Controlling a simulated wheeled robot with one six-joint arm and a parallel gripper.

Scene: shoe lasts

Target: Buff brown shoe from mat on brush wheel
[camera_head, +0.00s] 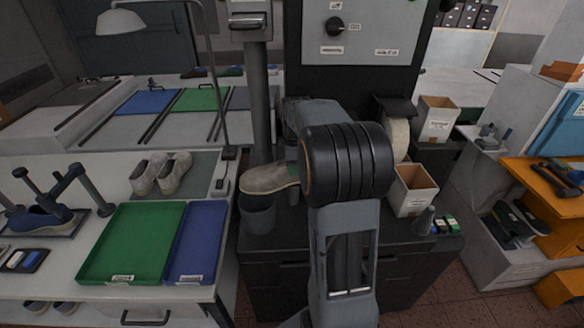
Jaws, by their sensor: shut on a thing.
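A grey-brown shoe (266,179) is held level above the dark bench, its toe pointing left. My gripper (291,171) is at its right end and shut on it; my arm hides most of the gripper. A pale round wheel (397,137), which looks like the brush wheel, is on the machine to the right of my arm and partly covered by a dark hood. The shoe is apart from that wheel.
A dark bin (257,214) stands below the held shoe. Open boxes (412,190) stand right of my arm. A green tray (134,243), a blue tray (197,240) and a lamp (209,80) are at left. A grey post (261,105) stands behind the shoe.

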